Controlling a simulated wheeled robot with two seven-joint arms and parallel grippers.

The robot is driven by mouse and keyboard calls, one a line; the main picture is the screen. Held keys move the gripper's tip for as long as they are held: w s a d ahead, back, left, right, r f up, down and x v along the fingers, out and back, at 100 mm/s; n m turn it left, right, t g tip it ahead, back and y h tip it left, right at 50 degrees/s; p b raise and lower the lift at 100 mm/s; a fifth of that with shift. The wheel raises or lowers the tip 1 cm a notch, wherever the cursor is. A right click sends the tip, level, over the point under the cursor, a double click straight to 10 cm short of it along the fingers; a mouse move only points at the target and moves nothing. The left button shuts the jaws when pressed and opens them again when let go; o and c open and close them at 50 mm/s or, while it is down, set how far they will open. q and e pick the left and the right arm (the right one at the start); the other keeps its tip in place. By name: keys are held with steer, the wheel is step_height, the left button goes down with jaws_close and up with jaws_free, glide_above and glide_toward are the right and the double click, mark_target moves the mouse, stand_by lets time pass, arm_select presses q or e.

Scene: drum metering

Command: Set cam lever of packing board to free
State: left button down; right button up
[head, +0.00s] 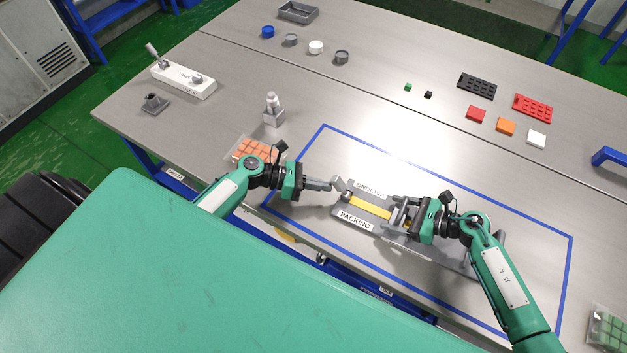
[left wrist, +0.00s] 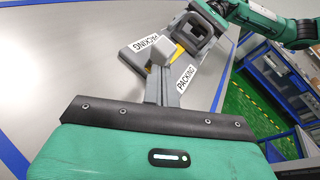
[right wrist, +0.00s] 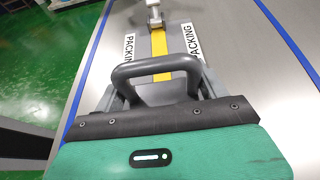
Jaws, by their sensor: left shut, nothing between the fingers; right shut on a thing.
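The packing board (head: 340,216) is a grey plate with two PACKING labels and a yellow strip (head: 369,207) between them. Its cam lever (head: 340,184) is a small light-grey part at the board's left end; it also shows in the right wrist view (right wrist: 154,12). My left gripper (head: 331,185) is shut and empty, its fingertips right beside the lever; I cannot tell whether they touch. A pale block (left wrist: 161,52) shows at the fingertips in the left wrist view. My right gripper (head: 405,217) is shut on the grey handle (right wrist: 155,68) at the board's right end.
A blue outline (head: 500,207) surrounds the board on the steel table. A white lever box (head: 184,80) stands far left. Coloured plates (head: 506,127) lie back right. Free table lies behind the board.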

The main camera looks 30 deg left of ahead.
stand_by(0.4)
arm_select(q)
steer(key=shift+d+r, duration=0.1)
steer(key=shift+r, duration=0.1)
steer(key=shift+d+r+g+y, duration=0.15)
steer(key=shift+g+y, duration=0.15)
steer(key=shift+y, duration=0.2)
steer(key=shift+d+r+m+y, duration=0.15)
steer(key=shift+r+m+y, duration=0.15)
steer(key=shift+y, duration=0.1)
steer(key=shift+d+r+y, duration=0.3)
steer(key=shift+d+r, duration=0.75)
steer(key=shift+d, duration=0.35)
steer(key=shift+d+r, duration=0.2)
steer(key=shift+d, duration=0.45)
steer(key=shift+d+r, duration=0.15)
steer(key=shift+d, duration=0.5)
steer(key=shift+r, duration=0.1)
